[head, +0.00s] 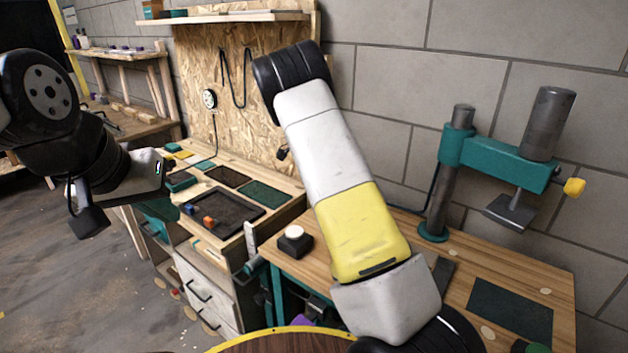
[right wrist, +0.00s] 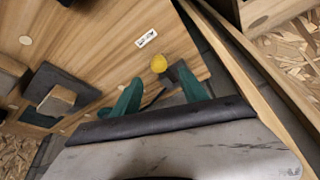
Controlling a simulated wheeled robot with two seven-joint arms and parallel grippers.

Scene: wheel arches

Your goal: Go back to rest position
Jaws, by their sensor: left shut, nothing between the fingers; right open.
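Most of my right gripper is hidden behind that arm in the head view. In the right wrist view my right gripper (right wrist: 160,93) is open, with two teal fingers apart and no object between them.
A teal press (head: 500,155) stands on the right wooden bench (head: 560,300). A black box with a white button (head: 295,240) sits at that bench's left end. A dark tray (head: 225,212) with small blocks lies on the left bench. Open floor (head: 60,300) lies at left.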

